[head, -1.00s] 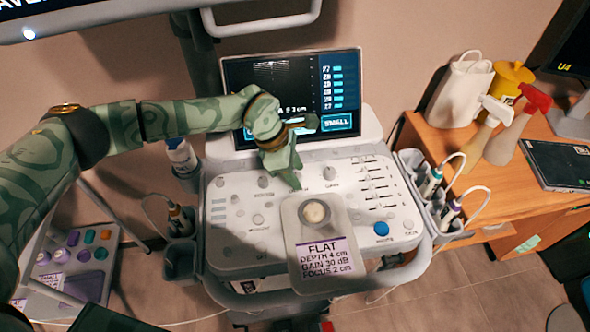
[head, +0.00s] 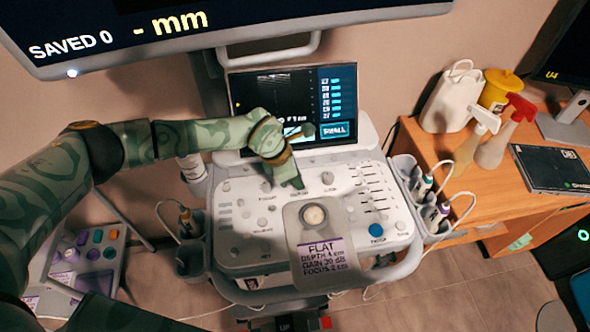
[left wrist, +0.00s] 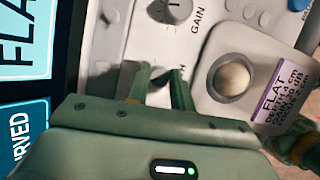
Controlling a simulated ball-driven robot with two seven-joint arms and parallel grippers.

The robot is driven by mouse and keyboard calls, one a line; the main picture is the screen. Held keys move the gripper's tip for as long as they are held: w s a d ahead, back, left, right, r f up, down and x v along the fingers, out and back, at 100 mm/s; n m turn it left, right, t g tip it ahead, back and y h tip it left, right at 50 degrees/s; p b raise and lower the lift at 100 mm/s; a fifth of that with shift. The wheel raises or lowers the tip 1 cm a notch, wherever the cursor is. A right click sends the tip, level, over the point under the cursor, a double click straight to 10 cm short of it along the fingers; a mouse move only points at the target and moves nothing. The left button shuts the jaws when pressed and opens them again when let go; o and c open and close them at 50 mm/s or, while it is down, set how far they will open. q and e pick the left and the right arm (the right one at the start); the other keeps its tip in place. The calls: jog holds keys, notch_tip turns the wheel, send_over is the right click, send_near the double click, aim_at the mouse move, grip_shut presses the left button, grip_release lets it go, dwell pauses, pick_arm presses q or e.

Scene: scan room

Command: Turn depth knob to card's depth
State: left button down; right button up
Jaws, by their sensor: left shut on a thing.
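My left gripper (head: 297,184) is at the upper middle of the white console panel, its fingers pointing down. In the left wrist view its two fingers (left wrist: 160,80) are closed around the dark depth knob (left wrist: 160,94), with the end of the knob's label just beyond. The knob's pointer is mostly hidden. The card (head: 323,254), with a purple band, reads FLAT, depth 4 cm, gain 30 dB, focus 2 cm. It is on the grey block at the panel's front. The screen (head: 285,90) is partly covered by my left arm; its depth reading is not clear. My right gripper is not seen.
The gain knob (left wrist: 170,8) is beside the depth knob. A blue button (head: 376,230) and sliders are at the panel's right. Probe holders flank the console. A large monitor (head: 240,25) hangs above. Spray bottles (head: 495,140) stand on the wooden desk (head: 440,150) at right.

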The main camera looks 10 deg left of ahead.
pick_arm(q)
jog(key=n+p, duration=0.1)
jog(key=p, duration=0.1)
jog(key=n+p, duration=0.1)
jog(key=p, duration=0.1)
jog(key=shift+r+n+t+y, duration=0.3)
jog(key=shift+n+t, duration=0.1)
jog(key=shift+f+n+t+p, duration=0.25)
jog(key=shift+n+t+p, duration=0.05)
jog(key=shift+n+p, duration=0.55)
jog(key=c, duration=1.2)
grip_release()
jog(key=shift+y, duration=0.3)
jog(key=p+v, duration=0.2)
jog(key=v, duration=0.5)
jog(key=shift+r, duration=0.15)
jog(key=shift+s, duration=0.15)
